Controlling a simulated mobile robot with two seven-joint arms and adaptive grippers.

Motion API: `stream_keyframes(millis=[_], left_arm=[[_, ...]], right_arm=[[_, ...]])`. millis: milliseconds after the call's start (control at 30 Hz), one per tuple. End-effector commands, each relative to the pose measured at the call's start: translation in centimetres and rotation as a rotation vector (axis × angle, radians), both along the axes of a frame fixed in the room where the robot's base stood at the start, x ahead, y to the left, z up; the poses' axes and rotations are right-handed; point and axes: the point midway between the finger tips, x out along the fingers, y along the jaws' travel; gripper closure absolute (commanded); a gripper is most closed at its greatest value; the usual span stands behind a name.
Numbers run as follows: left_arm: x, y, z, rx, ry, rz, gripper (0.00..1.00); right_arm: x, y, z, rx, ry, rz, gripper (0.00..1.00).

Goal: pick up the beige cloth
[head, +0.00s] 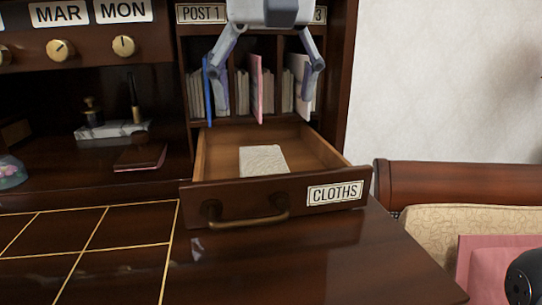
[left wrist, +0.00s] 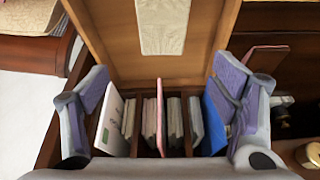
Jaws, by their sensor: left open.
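The beige cloth (head: 263,159) lies flat and folded in the open drawer (head: 215,198) labelled CLOTHS. It also shows at the top of the left wrist view (left wrist: 163,24), on the wooden drawer bottom. My left gripper (head: 262,88) is open and empty, with its fingers spread wide. In the head view it hangs above and behind the cloth, in front of the letter slots. It does not touch the cloth. My right gripper does not show in either view.
Upright letters and a pink card (head: 256,88) fill the slots behind the drawer. Knobs (head: 60,50) and a shelf with a dark notebook (head: 140,158) are at left. The desk top (head: 290,265) before the drawer is clear. A chair (head: 450,185) stands at right.

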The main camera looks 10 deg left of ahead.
Motion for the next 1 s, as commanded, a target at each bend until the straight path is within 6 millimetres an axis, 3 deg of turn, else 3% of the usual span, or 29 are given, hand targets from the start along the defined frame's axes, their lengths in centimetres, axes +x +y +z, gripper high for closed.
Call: stream_keyframes(millis=[33, 100, 267, 500, 1000], left_arm=[[0.7, 0.2, -2.1, -0.001, 0.019, -0.002, 0.2], [1.3, 0.4, -3.6, -0.001, 0.02, -0.002, 0.2], [2.0, 0.6, -5.4, -0.002, 0.013, -0.001, 0.2], [2.8, 0.9, -9.7, -0.002, 0.014, -0.002, 0.2], [3.0, 1.0, -10.1, 0.0, 0.005, -0.001, 0.2]], right_arm=[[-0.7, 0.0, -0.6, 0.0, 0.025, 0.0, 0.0], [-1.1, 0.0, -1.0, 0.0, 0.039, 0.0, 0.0], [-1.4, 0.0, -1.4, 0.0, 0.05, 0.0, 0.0], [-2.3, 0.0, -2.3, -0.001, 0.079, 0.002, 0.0], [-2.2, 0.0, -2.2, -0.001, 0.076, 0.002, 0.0]])
